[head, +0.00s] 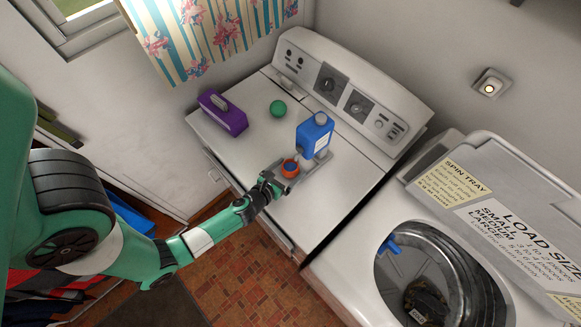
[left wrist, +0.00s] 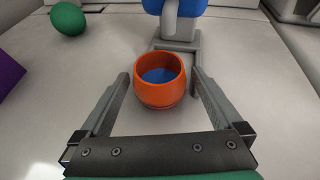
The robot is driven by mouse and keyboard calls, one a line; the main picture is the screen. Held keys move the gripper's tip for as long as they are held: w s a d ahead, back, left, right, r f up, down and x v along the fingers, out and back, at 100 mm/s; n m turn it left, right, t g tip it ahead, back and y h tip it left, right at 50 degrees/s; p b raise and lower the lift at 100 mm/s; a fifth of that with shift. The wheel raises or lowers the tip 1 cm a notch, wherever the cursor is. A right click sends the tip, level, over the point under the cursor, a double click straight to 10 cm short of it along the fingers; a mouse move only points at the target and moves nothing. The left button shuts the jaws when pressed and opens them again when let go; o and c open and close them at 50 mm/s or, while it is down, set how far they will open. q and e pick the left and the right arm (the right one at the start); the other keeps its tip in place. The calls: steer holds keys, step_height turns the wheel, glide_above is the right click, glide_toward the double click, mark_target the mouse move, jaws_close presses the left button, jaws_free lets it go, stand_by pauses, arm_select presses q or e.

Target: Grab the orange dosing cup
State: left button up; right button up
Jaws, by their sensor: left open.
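The orange dosing cup (head: 290,168) stands upright on the white machine top, in front of the blue bottle (head: 314,134). In the left wrist view the cup (left wrist: 160,86) shows blue inside. My left gripper (head: 285,172) is open, with one finger on each side of the cup. In the left wrist view both fingers of the gripper (left wrist: 160,92) look apart from the cup's wall. My right gripper is not in view.
A grey stand or tray (left wrist: 178,45) is under and beside the bottle, close behind the cup. A green ball (head: 278,107) and a purple box (head: 223,113) lie farther left. An open washer drum (head: 440,285) is at right.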

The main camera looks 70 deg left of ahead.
mark_target(290, 165)
arm_select(q)
steer(key=shift+w+a+f, duration=0.3)
steer(key=shift+w+a, duration=0.05)
steer(key=shift+w, duration=0.05)
steer(key=c, duration=1.3)
steer(key=shift+r, duration=0.1)
steer(key=shift+r+p, duration=0.5)
steer(key=shift+p, duration=0.1)
step_height(290, 165, up, 3)
steer(key=shift+f+p, duration=0.15)
steer(key=shift+p, duration=1.1)
steer(key=s+d+r, duration=0.1)
steer(key=d+r, duration=0.2)
steer(key=d, duration=0.1)
steer(key=s+d+r, duration=0.2)
steer(key=d+r, duration=0.1)
steer(key=d, duration=0.1)
steer(key=s+d+r+p, duration=0.1)
steer(key=s+d+r, duration=0.1)
steer(key=d, duration=0.3)
steer(key=shift+s+r, duration=0.15)
steer(key=shift+r, duration=0.45)
